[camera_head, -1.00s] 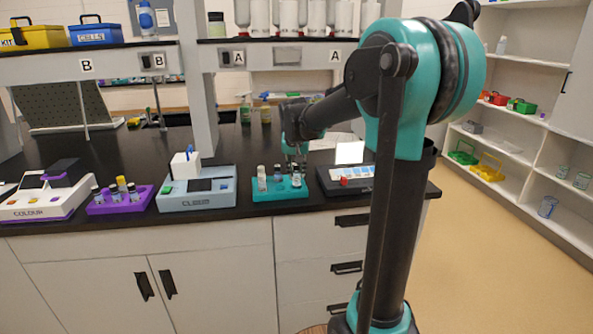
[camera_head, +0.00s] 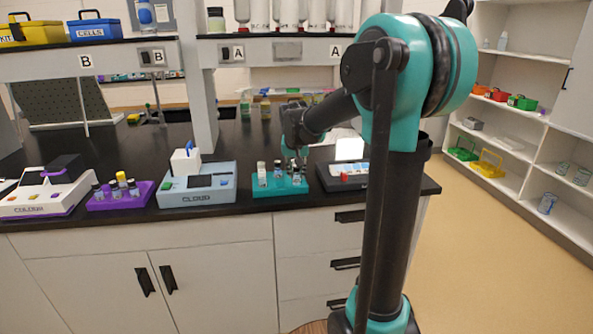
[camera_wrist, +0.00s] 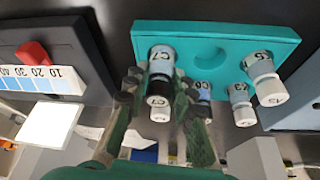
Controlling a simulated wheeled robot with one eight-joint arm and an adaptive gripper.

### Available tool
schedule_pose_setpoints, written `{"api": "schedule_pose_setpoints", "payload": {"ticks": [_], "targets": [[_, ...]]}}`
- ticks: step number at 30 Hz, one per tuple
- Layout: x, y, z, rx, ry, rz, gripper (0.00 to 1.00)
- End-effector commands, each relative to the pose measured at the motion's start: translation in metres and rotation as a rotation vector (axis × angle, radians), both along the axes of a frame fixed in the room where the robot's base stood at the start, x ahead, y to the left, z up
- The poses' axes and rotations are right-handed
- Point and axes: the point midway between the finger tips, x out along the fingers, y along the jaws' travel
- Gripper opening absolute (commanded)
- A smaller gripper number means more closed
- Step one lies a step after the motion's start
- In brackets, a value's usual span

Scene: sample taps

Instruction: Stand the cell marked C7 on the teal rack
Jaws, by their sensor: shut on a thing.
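The cell marked C7 (camera_wrist: 162,63) has a pale label and a black cap in the wrist view. My gripper (camera_wrist: 161,82) is shut on it, a finger on each side. Its lower end meets a corner of the teal rack (camera_wrist: 225,32); I cannot tell whether it is fully seated. The rack also shows on the bench in the head view (camera_head: 265,192), with my gripper (camera_head: 297,163) over its right end. An empty round hollow lies beside C7. Several other cells, including a white-capped one (camera_wrist: 266,84), stand in or by the rack.
A dark device (camera_head: 343,181) with a red knob stands close to the rack's right in the head view. The pale blue CLOUD device (camera_head: 197,196) is to its left. Further left are a purple rack (camera_head: 103,204) with cells and the COLOUR device (camera_head: 38,207).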

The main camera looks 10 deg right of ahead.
Motion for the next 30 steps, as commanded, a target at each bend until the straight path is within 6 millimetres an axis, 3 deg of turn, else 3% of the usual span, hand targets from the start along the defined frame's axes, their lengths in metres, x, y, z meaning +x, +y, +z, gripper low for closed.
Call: {"api": "schedule_pose_setpoints", "payload": {"ticks": [12, 13, 18, 25, 30], "targets": [[-0.0003, 0.0, -0.0053, 0.0, 0.0, 0.0, 0.03], [-0.0003, 0.0, -0.0053, 0.0, 0.0, 0.0, 0.26], [-0.0002, -0.0001, -0.0053, 0.0, 0.0, 0.0, 0.47], [-0.0002, -0.0001, -0.0053, 0.0, 0.0, 0.0, 0.49], [-0.0002, -0.0001, -0.0053, 0.0, 0.0, 0.0, 0.7]]}}
